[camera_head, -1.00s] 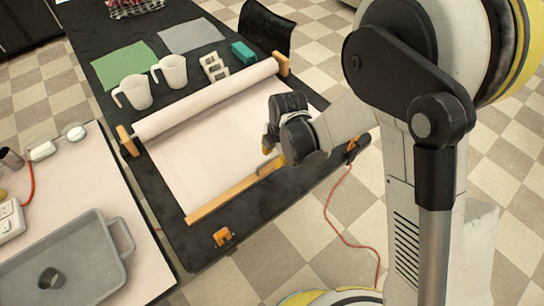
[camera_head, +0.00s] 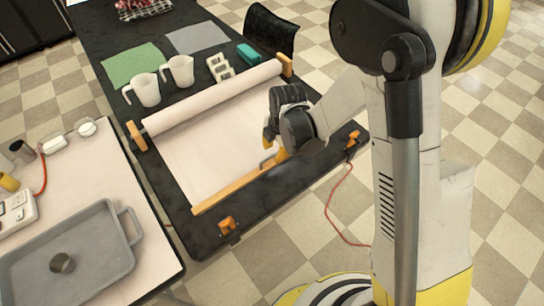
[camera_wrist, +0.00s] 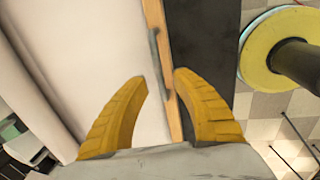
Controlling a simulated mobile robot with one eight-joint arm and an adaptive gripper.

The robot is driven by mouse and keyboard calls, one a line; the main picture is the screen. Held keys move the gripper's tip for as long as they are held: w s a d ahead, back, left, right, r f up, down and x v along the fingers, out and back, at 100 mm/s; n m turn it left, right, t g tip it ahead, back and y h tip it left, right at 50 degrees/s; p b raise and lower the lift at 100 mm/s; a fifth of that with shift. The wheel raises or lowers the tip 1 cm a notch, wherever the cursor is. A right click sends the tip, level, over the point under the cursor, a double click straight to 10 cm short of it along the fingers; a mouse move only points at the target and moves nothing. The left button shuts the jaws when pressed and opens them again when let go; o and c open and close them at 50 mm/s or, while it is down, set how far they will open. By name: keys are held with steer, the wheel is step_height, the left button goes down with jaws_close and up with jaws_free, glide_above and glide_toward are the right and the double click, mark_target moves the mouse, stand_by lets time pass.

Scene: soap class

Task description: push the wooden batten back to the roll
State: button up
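The wooden batten (camera_head: 228,192) lies along the front edge of the white sheet on the black table. The white roll (camera_head: 212,98) lies across the table behind it, with the sheet (camera_head: 217,142) flat between them. My gripper (camera_head: 273,148) is low at the batten's right part. In the wrist view my gripper (camera_wrist: 161,77) is open, its yellow fingers on either side of the batten (camera_wrist: 155,18). A grey handle (camera_wrist: 154,52) is on the batten between the fingertips. I cannot tell whether the fingers touch it.
Wooden blocks (camera_head: 137,136) hold the roll's ends. White mugs (camera_head: 146,90), a green sheet (camera_head: 132,64) and a teal box (camera_head: 249,54) lie behind it. Orange clamps (camera_head: 228,226) stand at the table's front edge. A red cable (camera_head: 329,211) trails on the floor.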

steer(key=shift+w+a+f, duration=0.1)
steer(key=shift+w+f, duration=0.05)
steer(key=shift+f, duration=0.9)
steer(key=shift+c, duration=0.5)
jaws_close()
